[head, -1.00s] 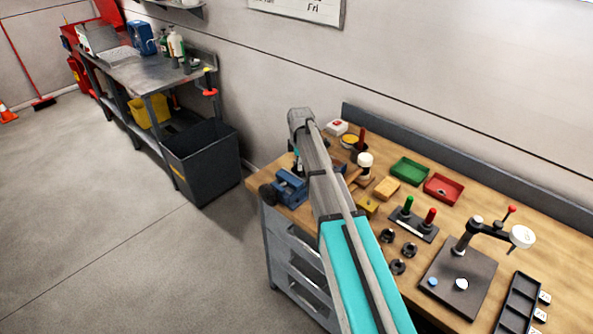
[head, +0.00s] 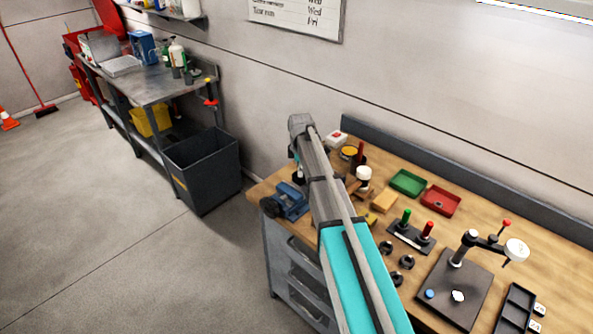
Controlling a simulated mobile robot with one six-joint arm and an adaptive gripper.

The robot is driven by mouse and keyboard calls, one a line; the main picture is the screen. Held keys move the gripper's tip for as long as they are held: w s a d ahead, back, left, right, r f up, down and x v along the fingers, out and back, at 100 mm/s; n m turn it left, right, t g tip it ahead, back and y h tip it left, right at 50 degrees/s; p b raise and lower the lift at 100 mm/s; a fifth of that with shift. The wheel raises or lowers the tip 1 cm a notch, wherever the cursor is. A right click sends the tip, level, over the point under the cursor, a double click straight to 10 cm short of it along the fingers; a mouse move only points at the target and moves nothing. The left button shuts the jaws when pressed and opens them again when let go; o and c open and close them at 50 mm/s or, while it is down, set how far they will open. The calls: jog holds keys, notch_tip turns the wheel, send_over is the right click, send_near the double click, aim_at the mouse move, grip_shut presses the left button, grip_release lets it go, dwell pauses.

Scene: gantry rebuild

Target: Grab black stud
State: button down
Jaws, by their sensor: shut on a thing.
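My arm reaches from the bottom of the head view up to the far left part of the wooden bench (head: 478,190). Its end bends down beside the blue vise (head: 291,201). The arm hides my gripper's fingers and whatever is between them. I cannot make out a black stud for certain. Several dark round pieces (head: 406,262) lie on the bench right of the arm, too small to identify.
A stand with a green and a red handle (head: 411,237), a green tray (head: 408,183), a red tray (head: 440,201) and a black stand with a jointed arm (head: 452,283) occupy the bench. A yellow block (head: 384,201) is close to my arm. Floor at left is open.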

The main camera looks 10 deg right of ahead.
jog(key=s+d+r+p, duration=0.1)
jog(key=s+r+p, duration=0.7)
jog(key=s, duration=0.5)
jog(key=shift+s+d+r+p, duration=0.2)
jog(key=shift+s+r+p, duration=0.15)
jog(key=shift+r, duration=0.4)
jog(key=shift+f, duration=0.15)
